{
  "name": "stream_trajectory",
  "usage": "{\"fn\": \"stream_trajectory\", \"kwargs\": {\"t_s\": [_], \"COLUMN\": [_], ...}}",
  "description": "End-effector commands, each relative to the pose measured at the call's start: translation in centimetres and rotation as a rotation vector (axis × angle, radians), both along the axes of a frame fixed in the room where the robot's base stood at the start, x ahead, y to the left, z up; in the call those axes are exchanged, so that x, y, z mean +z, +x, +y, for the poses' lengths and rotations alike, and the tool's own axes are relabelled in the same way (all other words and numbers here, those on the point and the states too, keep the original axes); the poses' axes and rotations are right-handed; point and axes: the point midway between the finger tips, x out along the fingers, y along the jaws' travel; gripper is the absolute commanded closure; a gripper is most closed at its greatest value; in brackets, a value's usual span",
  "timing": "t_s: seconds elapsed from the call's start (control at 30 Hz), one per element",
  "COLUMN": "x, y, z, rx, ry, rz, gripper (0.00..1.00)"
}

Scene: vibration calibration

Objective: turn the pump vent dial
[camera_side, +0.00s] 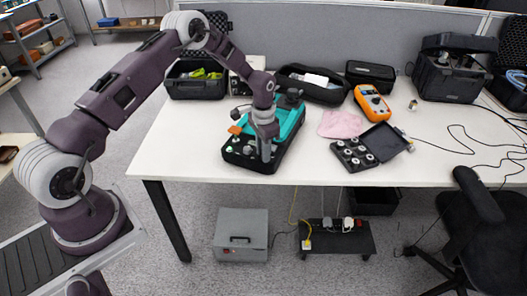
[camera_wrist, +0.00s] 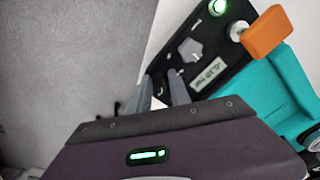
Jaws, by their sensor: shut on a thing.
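The pump unit (camera_side: 232,158), a black case with a teal upper part, stands on the white table below my arm. In the wrist view, its black panel (camera_wrist: 228,48) carries a small label (camera_wrist: 208,73), a grey knob (camera_wrist: 190,50) and an orange lever (camera_wrist: 267,32). My gripper (camera_side: 266,158) points down at the front of the unit. In the wrist view my gripper (camera_wrist: 165,77) has its fingertips at the panel edge, beside the label, shut on a small part that I take to be the pump vent dial. The fingers mostly hide that part, so its angle cannot be read.
Right of the unit are a pink cloth (camera_side: 340,124), an orange multimeter (camera_side: 372,103) and an open case of round parts (camera_side: 352,154). Black bags and cases line the back by the grey partition (camera_side: 330,45). The table's front edge is close to the unit.

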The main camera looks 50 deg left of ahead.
Motion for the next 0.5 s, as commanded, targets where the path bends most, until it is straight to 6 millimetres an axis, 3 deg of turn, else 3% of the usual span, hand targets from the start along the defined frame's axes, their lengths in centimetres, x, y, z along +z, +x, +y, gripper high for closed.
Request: {"fn": "stream_trajectory", "kwargs": {"t_s": [0.5], "x": [0.03], "y": [-0.04], "z": [0.05], "rx": [-0.151], "ry": [0.000], "rz": [0.002], "gripper": [1.00]}}
